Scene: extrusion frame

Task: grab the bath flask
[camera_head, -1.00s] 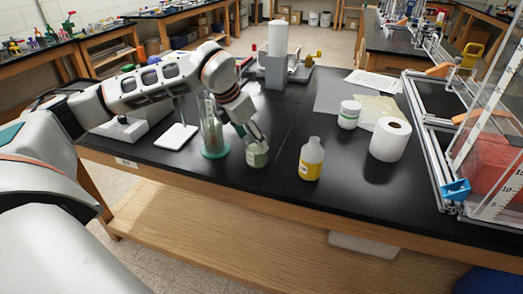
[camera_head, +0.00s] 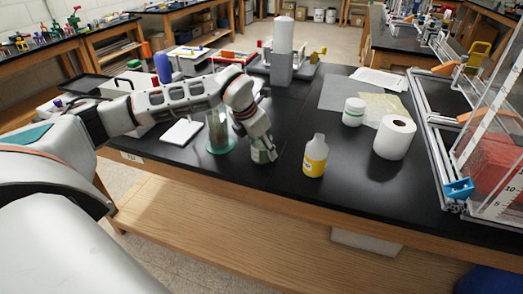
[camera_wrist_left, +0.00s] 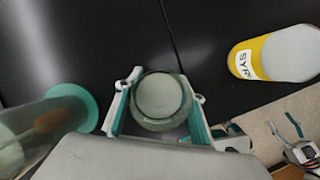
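The bath flask (camera_head: 263,153), a small pale-green glass vessel, stands upright near the front edge of the black bench. In the left wrist view its round grey-white top (camera_wrist_left: 160,97) sits between my left fingers. My left gripper (camera_head: 259,149) is lowered around it from above. The fingers (camera_wrist_left: 160,92) are apart, one on each side of the flask; firm contact does not show. My right gripper (camera_wrist_left: 282,122) shows small at the lower right of the left wrist view, beyond the bench edge, its fingers apart and empty. It is not in the head view.
A tall glass cylinder with a teal base (camera_head: 219,143) stands close left of the flask. A yellow-labelled bottle (camera_head: 315,157) stands to the right. Farther right are a white jar (camera_head: 353,112) and a paper roll (camera_head: 394,137). Bare bench lies between flask and bottle.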

